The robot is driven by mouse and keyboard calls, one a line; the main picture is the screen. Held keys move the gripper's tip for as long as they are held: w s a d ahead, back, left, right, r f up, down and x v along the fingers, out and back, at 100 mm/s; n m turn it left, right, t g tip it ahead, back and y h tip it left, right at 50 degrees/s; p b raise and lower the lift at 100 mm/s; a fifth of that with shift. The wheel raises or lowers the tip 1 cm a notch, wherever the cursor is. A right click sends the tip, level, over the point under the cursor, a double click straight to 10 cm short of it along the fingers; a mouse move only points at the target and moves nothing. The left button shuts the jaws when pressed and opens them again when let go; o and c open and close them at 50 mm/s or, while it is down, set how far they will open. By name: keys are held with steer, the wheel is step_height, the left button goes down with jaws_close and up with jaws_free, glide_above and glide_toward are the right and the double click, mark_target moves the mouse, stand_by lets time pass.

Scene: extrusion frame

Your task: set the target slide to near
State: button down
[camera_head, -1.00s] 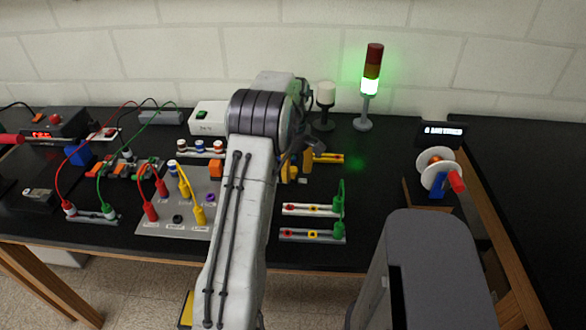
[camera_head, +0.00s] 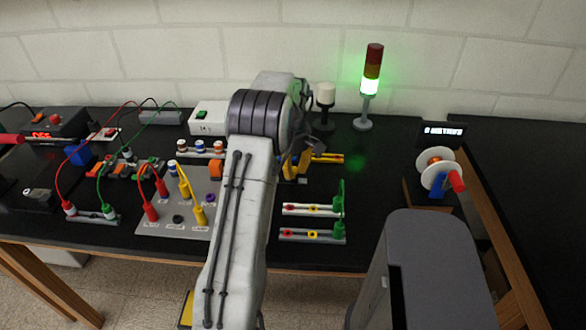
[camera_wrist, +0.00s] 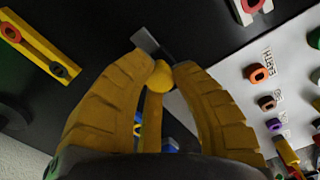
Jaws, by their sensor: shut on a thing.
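My gripper (camera_wrist: 160,72) has yellow fingers closing around a small rounded yellow piece (camera_wrist: 162,77). A flat grey tab (camera_wrist: 146,41) with a dark part shows just past the fingertips. This looks like the target slide, but the fingers hide most of it and I cannot tell where it stands along its travel. In the head view my gripper (camera_head: 297,166) is low over the black table behind my arm, which hides the slide there.
A yellow strip (camera_wrist: 38,45) with red and black sockets lies close by; it also shows in the head view (camera_head: 327,158). A grey socket panel (camera_head: 178,218) with plugged leads is to the left. Two socket strips (camera_head: 312,210) lie in front right. A green-lit tower (camera_head: 370,85) stands behind.

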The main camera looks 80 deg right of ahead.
steer(key=w, duration=0.4)
steer(key=shift+a+f, duration=0.1)
steer(key=shift+a, duration=0.15)
steer(key=c, duration=1)
jaws_free()
steer(key=shift+s+d, duration=0.1)
steer(key=shift+s, duration=0.05)
step_height(320, 180, up, 12)
steer(key=shift+r, duration=0.1)
stand_by(0.3)
